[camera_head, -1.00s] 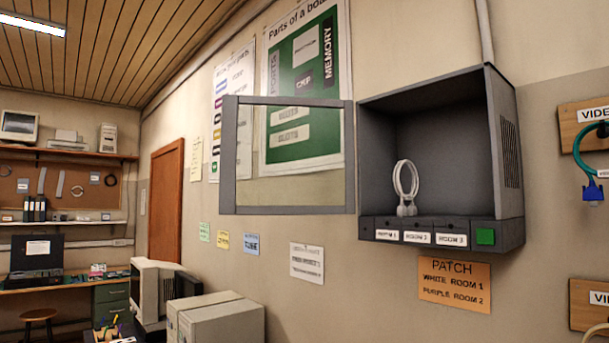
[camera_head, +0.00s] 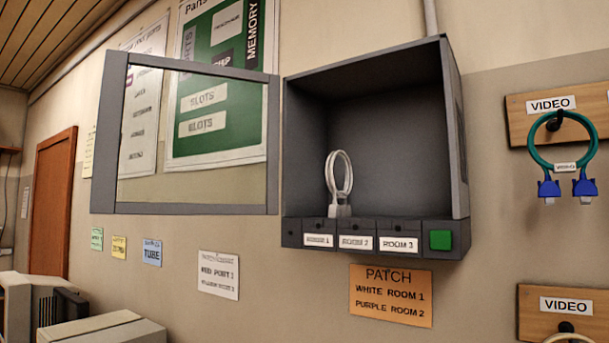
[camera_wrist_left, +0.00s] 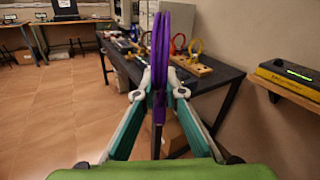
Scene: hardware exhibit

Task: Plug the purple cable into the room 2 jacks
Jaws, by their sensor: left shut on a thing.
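The purple cable (camera_wrist_left: 161,50) is a looped coil that stands upright between the fingers of my left gripper (camera_wrist_left: 159,92) in the left wrist view. The fingers are shut on it. In the head view a grey wall cabinet (camera_head: 375,60) stands open, with labels ROOM 1, ROOM 2 and ROOM 3 on its lower front strip. The ROOM 2 label (camera_head: 356,242) is in the middle. A white looped cable (camera_head: 341,175) stands on the cabinet floor near the ROOM 1 and ROOM 2 positions; which jacks it is in I cannot tell. The jack holes are not clear. Neither gripper shows in the head view.
The cabinet's glazed door (camera_head: 190,140) is swung out to the left. A green button (camera_head: 440,240) sits right of ROOM 3. An orange note (camera_head: 391,296) reads white room 1, purple room 2. A teal video cable (camera_head: 542,150) hangs at right. A dark table (camera_wrist_left: 225,75) shows in the wrist view.

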